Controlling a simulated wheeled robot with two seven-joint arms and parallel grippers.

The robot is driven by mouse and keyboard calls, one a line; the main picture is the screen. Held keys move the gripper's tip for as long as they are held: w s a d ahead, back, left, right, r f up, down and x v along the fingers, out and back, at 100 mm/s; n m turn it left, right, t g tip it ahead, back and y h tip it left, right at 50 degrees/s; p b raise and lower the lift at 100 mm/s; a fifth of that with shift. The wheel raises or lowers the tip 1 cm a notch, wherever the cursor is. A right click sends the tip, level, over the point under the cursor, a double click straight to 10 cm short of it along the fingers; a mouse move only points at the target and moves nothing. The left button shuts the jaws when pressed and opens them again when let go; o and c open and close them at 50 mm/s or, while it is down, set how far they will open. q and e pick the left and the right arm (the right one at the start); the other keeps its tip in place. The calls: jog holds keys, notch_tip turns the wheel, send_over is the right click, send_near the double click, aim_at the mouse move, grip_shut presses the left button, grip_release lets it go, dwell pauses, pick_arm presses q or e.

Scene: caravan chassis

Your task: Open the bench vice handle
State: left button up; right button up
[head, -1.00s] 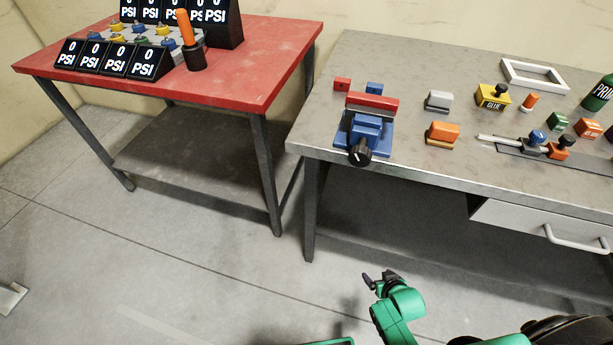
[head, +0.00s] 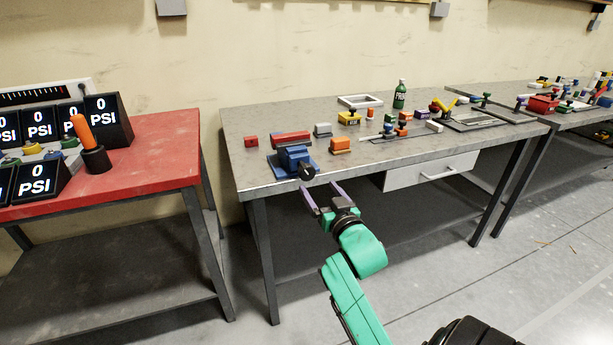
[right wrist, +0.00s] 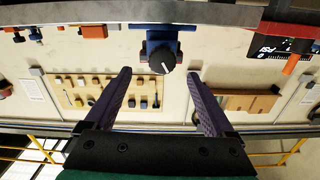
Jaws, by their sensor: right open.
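The blue bench vice (head: 291,159) with a red bar (head: 291,137) sits at the front left of the grey workbench. Its handle is a round black knob (head: 307,172) facing the front edge. My right gripper (head: 323,192) is open and empty, just in front of and below the knob in the head view. In the right wrist view the black knob (right wrist: 162,61) with a white mark lies ahead, between the two open purple fingers (right wrist: 160,80). A gap appears to remain between fingers and knob. My left gripper is not in view.
The grey workbench (head: 245,125) carries small coloured blocks, an orange block (head: 340,145), a green bottle (head: 400,95) and a drawer (head: 430,172) below. A red table (head: 170,150) with PSI displays stands left. Floor between the tables is free.

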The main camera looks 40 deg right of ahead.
aim_at(308, 175)
jog(key=x, duration=0.8)
jog(key=shift+w+a, duration=0.1)
jog(key=shift+w, duration=0.05)
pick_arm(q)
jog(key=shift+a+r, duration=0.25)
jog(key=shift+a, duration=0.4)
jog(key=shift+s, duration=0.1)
pick_arm(e)
jog(key=shift+a+r, duration=0.1)
jog(key=shift+c, duration=0.3)
jog(key=c, duration=1.3)
